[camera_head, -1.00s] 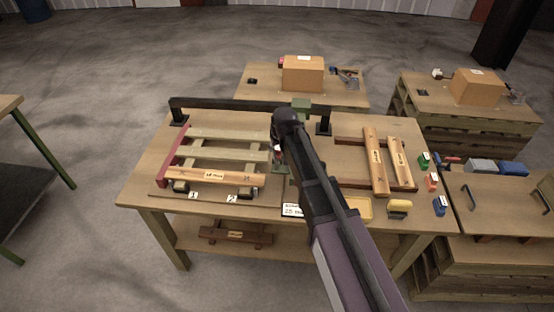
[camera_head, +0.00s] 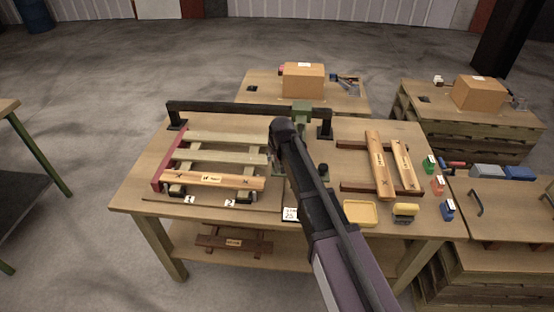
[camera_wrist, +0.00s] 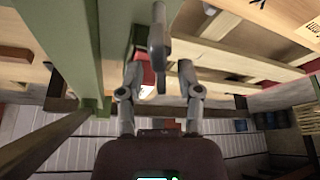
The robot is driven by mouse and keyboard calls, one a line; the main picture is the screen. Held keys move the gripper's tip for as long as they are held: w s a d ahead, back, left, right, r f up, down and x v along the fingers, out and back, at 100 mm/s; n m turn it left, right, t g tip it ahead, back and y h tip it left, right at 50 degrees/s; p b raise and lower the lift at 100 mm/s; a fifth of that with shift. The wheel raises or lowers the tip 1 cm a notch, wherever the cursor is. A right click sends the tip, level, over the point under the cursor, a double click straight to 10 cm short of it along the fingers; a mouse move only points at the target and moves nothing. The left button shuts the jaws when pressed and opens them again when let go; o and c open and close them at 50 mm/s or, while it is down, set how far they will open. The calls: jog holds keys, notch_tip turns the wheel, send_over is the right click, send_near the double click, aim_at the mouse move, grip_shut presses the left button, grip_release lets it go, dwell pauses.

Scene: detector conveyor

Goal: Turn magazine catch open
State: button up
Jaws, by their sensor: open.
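My gripper (camera_wrist: 158,67) shows in the wrist view with its two grey fingers apart. A grey lever-like part (camera_wrist: 157,35) stands just ahead of and between the fingertips; it may be the magazine catch, but I cannot tell for sure. A red piece (camera_wrist: 146,75) shows behind it, next to a green upright (camera_wrist: 85,40). I see no clear contact between the fingers and the lever.
A slatted wooden frame (camera_head: 215,155) lies on the workbench (camera_head: 135,190) left of my arm. A black bar (camera_head: 235,107) with a green block (camera_head: 301,115) spans the bench behind. Planks (camera_head: 380,165), a yellow tray (camera_head: 361,213) and small coloured blocks (camera_head: 438,185) lie to the right.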

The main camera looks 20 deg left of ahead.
grip_shut()
jog(key=shift+n, duration=0.3)
jog(key=shift+s+a+n+g+y, duration=0.15)
jog(key=shift+n+g+y, duration=0.25)
jog(key=shift+n, duration=0.8)
grip_release()
